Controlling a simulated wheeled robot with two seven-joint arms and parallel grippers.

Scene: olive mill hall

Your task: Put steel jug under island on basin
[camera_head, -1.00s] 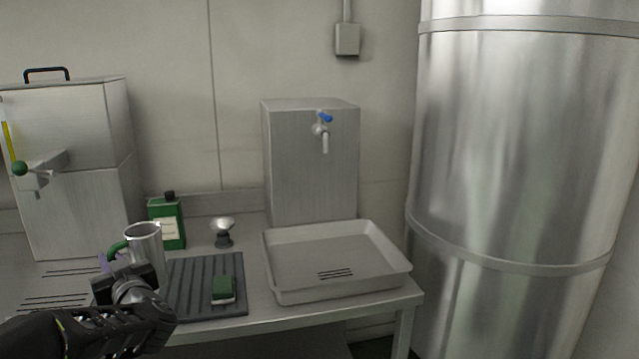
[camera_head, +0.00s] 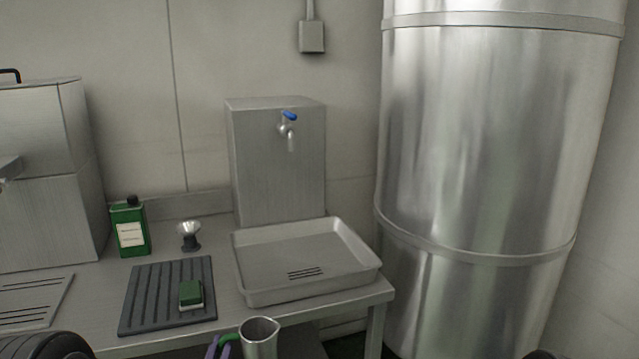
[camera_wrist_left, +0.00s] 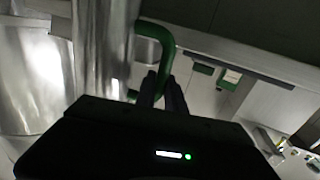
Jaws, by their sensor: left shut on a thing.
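The steel jug (camera_head: 261,341), with a green handle, is at the bottom edge of the head view, in front of the counter, its lower part cut off. In the left wrist view the jug (camera_wrist_left: 103,45) fills the upper left. My left gripper (camera_wrist_left: 160,88) is shut on its green handle (camera_wrist_left: 170,50); in the head view only a purple bit of the gripper (camera_head: 214,348) shows beside the handle. The pale grey basin (camera_head: 262,297) stands on the counter below a blue-handled tap (camera_head: 288,130), beyond and above the jug in the picture. It looks empty, with dark slots in its floor. My right gripper is not in view.
A ribbed dark mat (camera_head: 145,297) with a green sponge (camera_head: 191,295) lies left of the basin. A green bottle (camera_head: 130,228) and a small metal-topped item (camera_head: 190,235) stand behind it. A large steel tank (camera_head: 485,140) rises right of the counter.

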